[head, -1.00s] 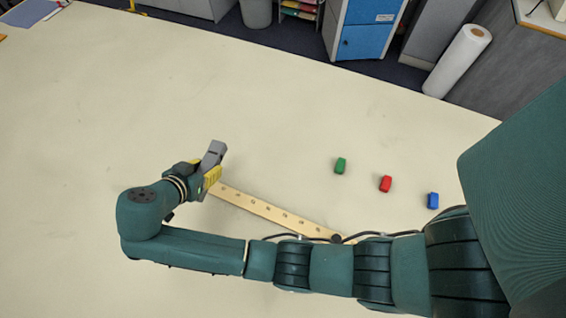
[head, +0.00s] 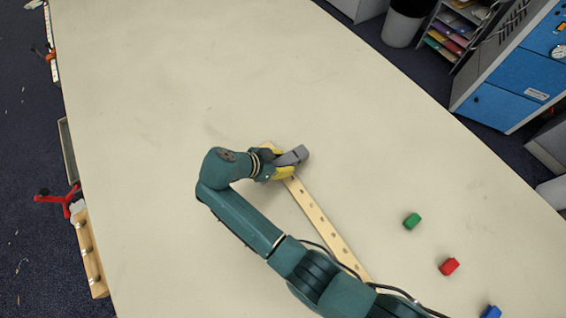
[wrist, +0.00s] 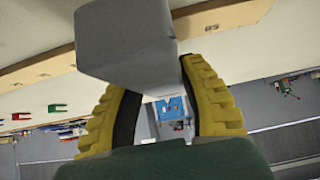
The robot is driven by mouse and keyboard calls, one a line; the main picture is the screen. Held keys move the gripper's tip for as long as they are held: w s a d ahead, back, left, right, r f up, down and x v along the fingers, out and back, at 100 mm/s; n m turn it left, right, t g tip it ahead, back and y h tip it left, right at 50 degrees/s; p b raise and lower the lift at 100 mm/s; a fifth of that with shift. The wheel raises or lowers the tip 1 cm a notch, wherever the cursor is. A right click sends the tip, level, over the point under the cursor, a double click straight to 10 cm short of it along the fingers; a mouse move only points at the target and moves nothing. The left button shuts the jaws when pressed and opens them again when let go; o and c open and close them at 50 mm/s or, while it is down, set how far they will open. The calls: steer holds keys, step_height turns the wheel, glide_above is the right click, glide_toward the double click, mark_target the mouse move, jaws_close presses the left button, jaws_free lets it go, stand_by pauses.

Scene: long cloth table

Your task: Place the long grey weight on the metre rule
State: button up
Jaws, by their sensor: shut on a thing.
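The long grey weight (head: 294,155) is held between the yellow fingers of my gripper (head: 280,165) in the head view. In the wrist view the grey weight (wrist: 125,42) fills the upper middle, between the two fingers (wrist: 160,105). The wooden metre rule (head: 318,216) lies on the cloth table, running from beside my gripper down to the right, where my arm hides its near end. It also shows in the wrist view (wrist: 225,14), behind the weight. The weight appears over or beside the rule's far end; I cannot tell whether they touch.
The table (head: 210,80) is clear beyond my gripper. A wooden rack (head: 90,252) is at the left edge.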

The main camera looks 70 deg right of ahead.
steer(key=shift+f, duration=0.95)
steer(key=o, duration=1.2)
steer(key=shift+c, duration=0.2)
steer(key=p+v, duration=0.1)
steer(key=v, duration=1)
steer(key=shift+r, duration=0.4)
steer(key=shift+w+a+r, duration=0.1)
steer(key=shift+w+a, duration=0.1)
steer(key=shift+a, duration=0.1)
